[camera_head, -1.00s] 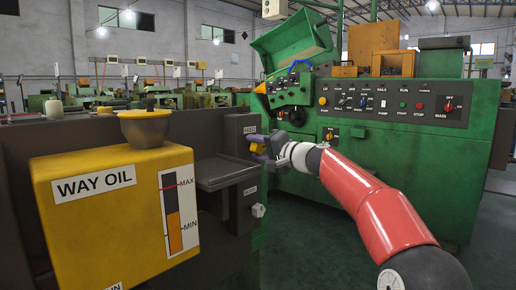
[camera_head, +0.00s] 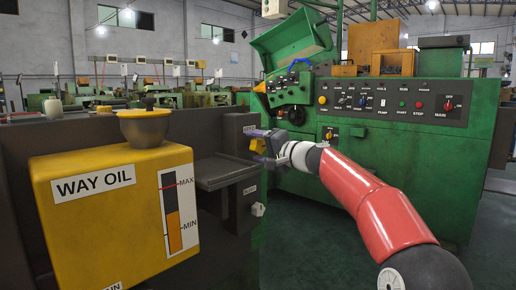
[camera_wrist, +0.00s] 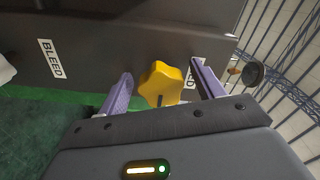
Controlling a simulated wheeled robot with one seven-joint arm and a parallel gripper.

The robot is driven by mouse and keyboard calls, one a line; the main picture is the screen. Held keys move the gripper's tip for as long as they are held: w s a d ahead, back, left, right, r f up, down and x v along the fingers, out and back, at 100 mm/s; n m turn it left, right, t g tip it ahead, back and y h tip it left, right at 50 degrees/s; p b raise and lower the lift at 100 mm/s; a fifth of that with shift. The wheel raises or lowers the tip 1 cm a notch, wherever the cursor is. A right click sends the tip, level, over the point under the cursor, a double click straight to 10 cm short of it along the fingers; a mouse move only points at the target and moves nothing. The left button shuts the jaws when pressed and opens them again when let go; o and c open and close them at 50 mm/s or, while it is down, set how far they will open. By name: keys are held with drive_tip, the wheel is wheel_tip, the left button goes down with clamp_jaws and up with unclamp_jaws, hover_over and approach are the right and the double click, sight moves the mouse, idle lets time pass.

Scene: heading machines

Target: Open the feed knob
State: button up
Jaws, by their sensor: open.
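A yellow star-shaped knob (camera_wrist: 161,84) sits on the dark panel, between my gripper's two purple fingers in the wrist view. It also shows in the head view (camera_head: 258,146), partly covered by the fingers. My gripper (camera_wrist: 161,74) is open, with one finger on each side of the knob. Gaps show between the knob and both fingers. In the head view my gripper (camera_head: 262,146) reaches the panel from the right. A label beside the knob (camera_wrist: 191,77) is mostly hidden by a finger, so its word cannot be read in full.
A BLEED label (camera_wrist: 50,58) is on the same panel, with a white knob (camera_head: 258,210) near it. A dark tray (camera_head: 226,172) juts out below the yellow knob. A yellow WAY OIL tank (camera_head: 110,215) stands left. A green machine (camera_head: 400,155) stands behind my arm.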

drive_tip(key=b+v, duration=0.2)
drive_tip(key=v, duration=0.5)
drive_tip(key=shift+s+d, duration=0.25)
drive_tip(key=shift+d, duration=0.05)
